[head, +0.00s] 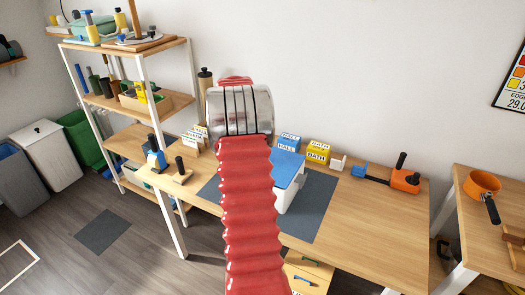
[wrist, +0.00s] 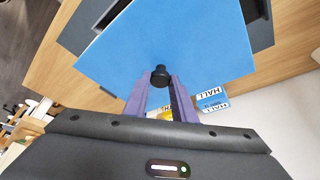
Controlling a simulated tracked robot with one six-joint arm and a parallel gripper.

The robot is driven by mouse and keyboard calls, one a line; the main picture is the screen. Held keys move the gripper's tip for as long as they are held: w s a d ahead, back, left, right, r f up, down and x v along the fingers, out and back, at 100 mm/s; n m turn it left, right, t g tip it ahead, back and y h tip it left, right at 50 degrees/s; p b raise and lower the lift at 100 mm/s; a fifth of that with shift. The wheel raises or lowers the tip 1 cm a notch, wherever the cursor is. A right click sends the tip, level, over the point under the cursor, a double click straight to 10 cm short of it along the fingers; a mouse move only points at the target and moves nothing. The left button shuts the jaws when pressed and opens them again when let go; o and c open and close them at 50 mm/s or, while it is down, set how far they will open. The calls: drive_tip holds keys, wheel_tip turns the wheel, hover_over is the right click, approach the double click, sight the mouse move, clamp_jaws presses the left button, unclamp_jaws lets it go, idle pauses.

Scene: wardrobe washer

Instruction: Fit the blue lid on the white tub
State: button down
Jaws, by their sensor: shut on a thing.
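The blue lid (wrist: 165,40) fills the upper middle of the wrist view, with a black knob (wrist: 160,72) at its near side. My gripper (wrist: 160,82) has its purple fingers shut around this knob. In the head view the lid (head: 288,163) shows to the right of my red arm, which hides my gripper and the lid's left part. The white tub (head: 291,193) shows just below the lid on the workbench, partly hidden by the lid and my arm. I cannot tell whether the lid touches the tub's rim or is apart from it.
A dark mat (head: 312,205) lies on the workbench (head: 372,220). Behind stand a blue HALL box (head: 289,142) and a yellow BATH box (head: 318,154). An orange tool (head: 404,180) lies right. A shelf unit (head: 130,145) stands left.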

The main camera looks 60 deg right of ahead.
drive_tip(key=shift+f, duration=0.4)
idle(0.3)
drive_tip(key=c, duration=1.4)
unclamp_jaws()
drive_tip(key=shift+o, duration=0.3)
drive_tip(key=shift+o, duration=1.3)
drive_tip(key=v, duration=1.3)
drive_tip(key=shift+w+r, duration=0.25)
drive_tip(key=shift+a, duration=0.15)
